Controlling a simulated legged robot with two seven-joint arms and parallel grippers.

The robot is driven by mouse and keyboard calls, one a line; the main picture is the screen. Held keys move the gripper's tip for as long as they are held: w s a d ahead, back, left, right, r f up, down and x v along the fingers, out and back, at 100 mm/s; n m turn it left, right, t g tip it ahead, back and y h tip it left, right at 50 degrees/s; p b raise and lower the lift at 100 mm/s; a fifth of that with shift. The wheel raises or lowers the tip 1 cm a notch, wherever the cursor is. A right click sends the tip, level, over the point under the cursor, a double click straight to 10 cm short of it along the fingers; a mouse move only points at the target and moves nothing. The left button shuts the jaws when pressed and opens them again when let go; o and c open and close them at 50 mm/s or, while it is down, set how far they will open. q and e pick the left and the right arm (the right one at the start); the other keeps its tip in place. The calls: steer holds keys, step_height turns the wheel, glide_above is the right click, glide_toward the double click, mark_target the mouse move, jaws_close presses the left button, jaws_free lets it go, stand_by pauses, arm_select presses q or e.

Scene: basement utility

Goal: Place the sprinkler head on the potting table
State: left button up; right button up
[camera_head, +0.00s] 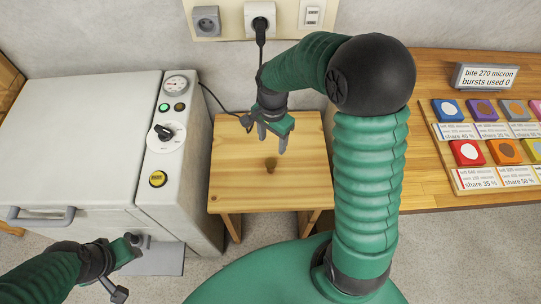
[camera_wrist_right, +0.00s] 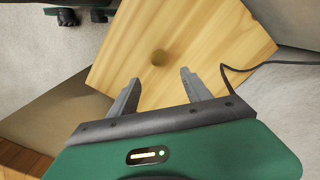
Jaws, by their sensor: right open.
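A small wooden table (camera_head: 235,185), likely the potting table, stands in the middle of the head view. A small, round, olive-brown thing (camera_head: 270,165), probably the sprinkler head, is on its top. It also shows in the right wrist view (camera_wrist_right: 160,57), too small for detail. My right gripper (camera_head: 273,140) is over the table, behind the brown thing. Its jaws (camera_wrist_right: 160,78) are open and empty, with the brown thing apart from them, beyond the fingertips. My left gripper (camera_head: 128,264) is low at left, its fingers spread, near a grey plate (camera_head: 155,262).
A white machine (camera_head: 85,130) with a gauge, dial and buttons stands left of the table. A wooden bench (camera_head: 430,185) at right bears coloured cards and a sign (camera_head: 486,77). A black cable (camera_wrist_right: 270,63) runs beside the table from a wall socket (camera_head: 260,20).

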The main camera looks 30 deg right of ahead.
glide_above(272, 162)
steer(key=f, duration=0.3)
steer(key=s+f+b, duration=0.1)
steer(key=shift+d+f, duration=0.1)
steer(key=shift+f, duration=0.3)
steer(key=f, duration=0.2)
steer(key=w+f, duration=0.1)
steer(key=f, duration=0.2)
steer(key=shift+d+f+b, duration=0.15)
steer(key=shift+d+b, duration=0.05)
steer(key=shift+b, duration=0.15)
steer(key=f, duration=0.1)
steer(key=f+b, duration=0.1)
steer(key=f, duration=0.2)
steer(key=shift+a+f, duration=0.35)
steer(key=shift+a, duration=0.05)
steer(key=shift+w+f, duration=0.1)
steer(key=shift+f, duration=0.15)
arm_select(q)
steer(key=f, duration=0.3)
steer(key=shift+s+d, duration=0.2)
steer(key=shift+s, duration=0.15)
arm_select(e)
steer(key=shift+d, duration=0.1)
steer(key=shift+c, duration=1)
jaws_close()
steer(key=shift+r, duration=0.2)
